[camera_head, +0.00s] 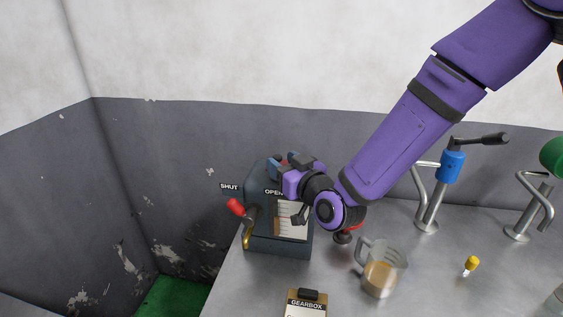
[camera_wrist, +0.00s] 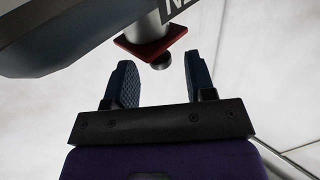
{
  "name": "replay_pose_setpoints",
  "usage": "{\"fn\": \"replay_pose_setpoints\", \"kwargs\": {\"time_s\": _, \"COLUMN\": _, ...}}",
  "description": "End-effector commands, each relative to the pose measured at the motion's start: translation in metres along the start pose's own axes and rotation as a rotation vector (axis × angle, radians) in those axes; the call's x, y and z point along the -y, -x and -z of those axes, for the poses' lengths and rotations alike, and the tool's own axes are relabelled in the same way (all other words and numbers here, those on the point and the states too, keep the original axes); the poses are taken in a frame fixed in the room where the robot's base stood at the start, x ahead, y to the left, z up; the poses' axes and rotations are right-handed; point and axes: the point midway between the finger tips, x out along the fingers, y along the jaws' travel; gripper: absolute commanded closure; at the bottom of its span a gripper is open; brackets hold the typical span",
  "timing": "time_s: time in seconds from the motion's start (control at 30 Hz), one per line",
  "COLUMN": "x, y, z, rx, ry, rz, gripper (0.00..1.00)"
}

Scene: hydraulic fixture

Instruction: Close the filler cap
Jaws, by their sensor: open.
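The dark fixture (camera_head: 262,243) stands on the bench, with a sight gauge on its front and SHUT and OPEN labels near its top. My gripper (camera_head: 292,163) is at the top of the fixture, its jaws open and apart. In the wrist view, my open gripper (camera_wrist: 158,64) points toward a red square plate (camera_wrist: 140,48) on a grey neck. A small round dark knob (camera_wrist: 160,63) shows between the fingertips, apart from both. I cannot tell for sure which part is the filler cap; my arm hides much of the fixture's right side.
A red-handled lever (camera_head: 236,206) sticks out at the fixture's left. A jug of brown liquid (camera_head: 380,279), a GEARBOX clipboard (camera_head: 306,304) and a small yellow item (camera_head: 471,265) are on the bench. A blue-collared post (camera_head: 452,167) and a bent pipe (camera_head: 535,205) stand to the right.

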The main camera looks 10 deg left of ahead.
Motion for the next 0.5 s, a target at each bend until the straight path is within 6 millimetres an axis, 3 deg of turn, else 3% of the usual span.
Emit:
{"fn": "replay_pose_setpoints", "kwargs": {"time_s": 0.3, "x": 0.000, "y": 0.059, "z": 0.000, "rx": 0.002, "ry": 0.002, "rz": 0.001, "gripper": 0.50}}
{"fn": "replay_pose_setpoints", "kwargs": {"time_s": 0.5, "x": 0.000, "y": 0.086, "z": -0.001, "rx": 0.002, "ry": 0.000, "rz": 0.000, "gripper": 0.50}}
